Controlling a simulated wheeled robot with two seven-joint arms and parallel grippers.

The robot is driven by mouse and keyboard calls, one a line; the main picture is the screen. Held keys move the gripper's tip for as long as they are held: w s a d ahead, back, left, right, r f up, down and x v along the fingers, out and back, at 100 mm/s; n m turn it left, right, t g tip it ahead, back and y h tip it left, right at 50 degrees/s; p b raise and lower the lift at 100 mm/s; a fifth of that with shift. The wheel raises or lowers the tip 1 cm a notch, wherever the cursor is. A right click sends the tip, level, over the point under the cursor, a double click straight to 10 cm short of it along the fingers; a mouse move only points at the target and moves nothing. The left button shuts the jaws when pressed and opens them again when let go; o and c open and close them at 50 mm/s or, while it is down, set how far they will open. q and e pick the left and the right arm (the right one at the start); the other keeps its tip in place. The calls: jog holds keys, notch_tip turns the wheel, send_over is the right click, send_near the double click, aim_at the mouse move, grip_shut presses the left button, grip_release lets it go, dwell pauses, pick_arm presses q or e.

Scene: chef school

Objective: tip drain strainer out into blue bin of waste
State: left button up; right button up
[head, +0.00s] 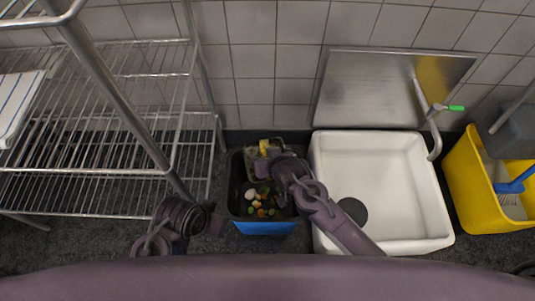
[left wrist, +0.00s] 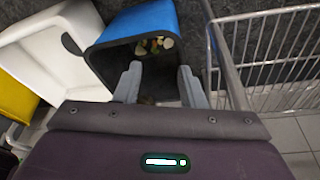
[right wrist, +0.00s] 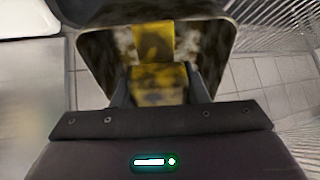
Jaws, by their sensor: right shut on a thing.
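The blue bin (head: 264,228) stands on the floor between the wire rack and the white sink, with a dark inside. Several bits of food waste (head: 259,203) lie in it. My right gripper (right wrist: 160,92) is over the bin and shut on a yellow part of the drain strainer (right wrist: 158,80). The strainer's mottled grey-brown body (head: 251,163) shows at the far side of the bin opening, partly hidden by my gripper. Whether it touches the bin wall I cannot tell. My left gripper (left wrist: 160,85) is open and empty, left of the bin near its front.
A white sink (head: 435,205) with a dark round drain stands right of the bin. A metal wire rack (head: 90,190) stands at the left. A yellow bucket (head: 465,185) with a blue brush (head: 515,185) is at the far right. A tiled wall is behind.

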jog(key=shift+w+a+r+g+h+p, duration=0.2)
jog(key=shift+g+h+p, duration=0.3)
jog(key=shift+p, duration=0.65)
jog(key=g+h+p, duration=0.1)
jog(key=g+p, duration=0.1)
jog(key=p, duration=0.1)
jog(key=shift+w+g, duration=0.2)
jog(key=shift+g, duration=0.2)
pick_arm(q)
jog(key=s+a+f+n+g+y, duration=0.1)
jog(key=a+f, duration=0.3)
jog(key=f, duration=0.7)
jog(key=shift+a+f, duration=0.15)
jog(key=shift+f, duration=0.2)
pick_arm(e)
jog(key=shift+g+h, duration=0.4)
jog(key=shift+g, duration=0.1)
